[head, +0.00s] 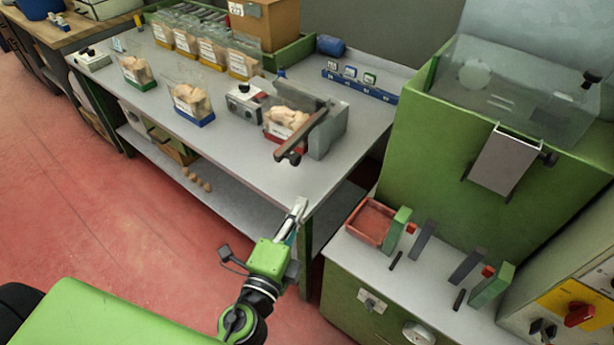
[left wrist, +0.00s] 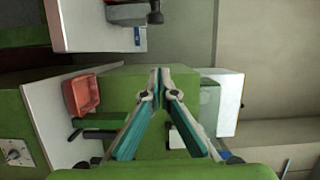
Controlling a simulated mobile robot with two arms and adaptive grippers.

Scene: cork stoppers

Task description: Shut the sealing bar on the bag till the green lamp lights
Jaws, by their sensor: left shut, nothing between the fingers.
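The sealer (head: 330,132) is a grey box near the right front corner of the long table. Its dark sealing bar (head: 306,130) slants toward me and looks raised, with a knobbed near end. A clear bag of corks (head: 285,120) on a red base stands beside the sealer, partly behind the bar. I cannot make out a lit green lamp. My left gripper (head: 301,204) is shut and empty, in front of the table edge, below and apart from the bar. In the left wrist view its fingers (left wrist: 158,72) meet at the tips. My right gripper is out of view.
More cork bags (head: 190,103) stand along the table (head: 230,150). A small grey device (head: 244,100) sits left of the sealer. A green machine (head: 430,145) and a bench with a red tray (head: 371,221) lie to the right. The red floor (head: 130,230) at left is clear.

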